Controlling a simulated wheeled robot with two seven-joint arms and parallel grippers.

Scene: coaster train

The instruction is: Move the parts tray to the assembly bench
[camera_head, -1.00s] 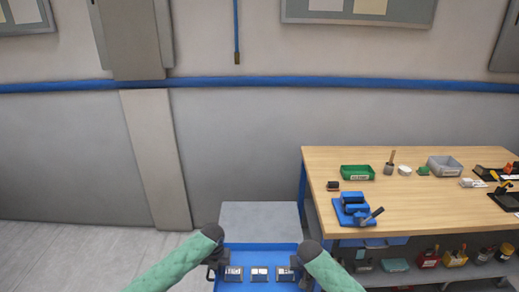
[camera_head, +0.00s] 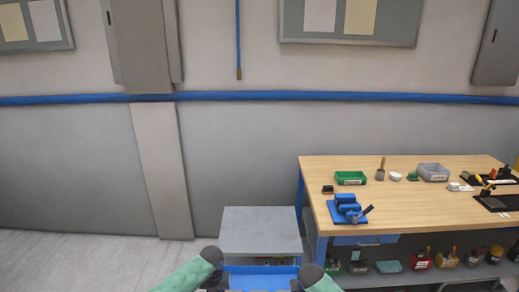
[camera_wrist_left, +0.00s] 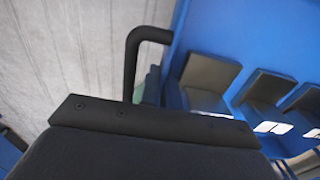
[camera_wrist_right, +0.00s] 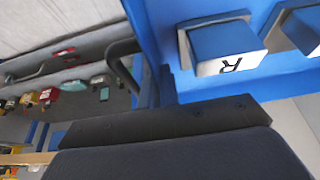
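The blue parts tray (camera_head: 262,281) shows at the bottom edge of the head view, between my two grippers; its near part is cut off. My left gripper (camera_head: 217,280) and my right gripper (camera_head: 302,282) are at its two ends. Each appears shut on a black tray handle, seen in the left wrist view (camera_wrist_left: 133,58) and the right wrist view (camera_wrist_right: 117,62); the fingertips are hidden. The wooden assembly bench (camera_head: 420,210) stands at the right.
A grey-topped stand (camera_head: 260,228) is just beyond the tray, its top bare. The bench holds a blue vise (camera_head: 346,209), a green bin (camera_head: 351,178) and a grey bin (camera_head: 433,172). A lower shelf holds several containers. Floor is open at the left.

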